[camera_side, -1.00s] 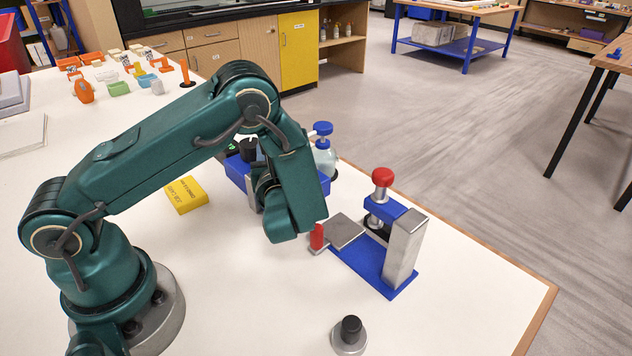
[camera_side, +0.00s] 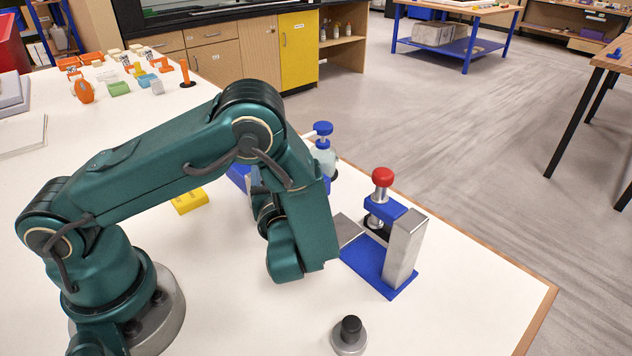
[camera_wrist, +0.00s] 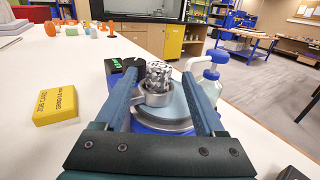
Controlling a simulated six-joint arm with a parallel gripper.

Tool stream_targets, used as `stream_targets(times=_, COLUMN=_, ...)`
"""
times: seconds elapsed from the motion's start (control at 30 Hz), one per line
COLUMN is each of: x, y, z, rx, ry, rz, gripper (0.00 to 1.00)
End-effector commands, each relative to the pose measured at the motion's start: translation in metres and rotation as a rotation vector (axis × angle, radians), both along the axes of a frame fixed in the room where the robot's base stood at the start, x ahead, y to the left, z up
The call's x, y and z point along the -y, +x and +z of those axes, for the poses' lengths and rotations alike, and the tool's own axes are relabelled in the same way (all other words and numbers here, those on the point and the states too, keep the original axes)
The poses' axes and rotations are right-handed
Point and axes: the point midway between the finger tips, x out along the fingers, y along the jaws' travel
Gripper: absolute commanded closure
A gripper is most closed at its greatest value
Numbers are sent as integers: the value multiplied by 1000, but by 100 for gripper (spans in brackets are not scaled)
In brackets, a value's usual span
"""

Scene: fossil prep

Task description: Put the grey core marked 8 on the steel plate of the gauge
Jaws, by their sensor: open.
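In the wrist view, a mottled grey, black and white core (camera_wrist: 158,73) stands in a steel ring holder (camera_wrist: 155,98) above a grey disc on a blue machine (camera_wrist: 150,127). No number can be read on it. My gripper (camera_wrist: 163,68) is open, its two fingers apart on either side of the core. In the side view my arm hides the gripper and the core. The gauge (camera_side: 376,262) has a blue base, a steel column and a red knob. Its steel plate (camera_side: 347,230) is bare where it shows; my arm hides its left part.
A yellow block (camera_wrist: 56,104) lies left of the machine. A blue-capped bottle (camera_side: 323,150) stands behind it. A black-knobbed steel disc (camera_side: 350,338) stands at the front. Small coloured items (camera_side: 118,88) lie at the far left. The table front right is clear.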

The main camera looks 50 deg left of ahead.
Motion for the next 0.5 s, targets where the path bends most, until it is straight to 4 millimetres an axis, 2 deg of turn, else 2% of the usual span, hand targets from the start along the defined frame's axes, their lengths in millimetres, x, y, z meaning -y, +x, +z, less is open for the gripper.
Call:
stream_targets(times=0.1, x=20, y=-11, z=0, rx=1, ry=-1, rz=-6, gripper=29)
stream_targets(times=0.23, x=36, y=-21, z=0, rx=2, ry=-1, rz=-5, gripper=29)
stream_targets(times=0.4, x=47, y=-29, z=0, rx=1, ry=-2, rz=1, gripper=29)
stream_targets(times=0.5, x=45, y=-34, z=3, rx=9, ry=-30, rz=34, gripper=29)
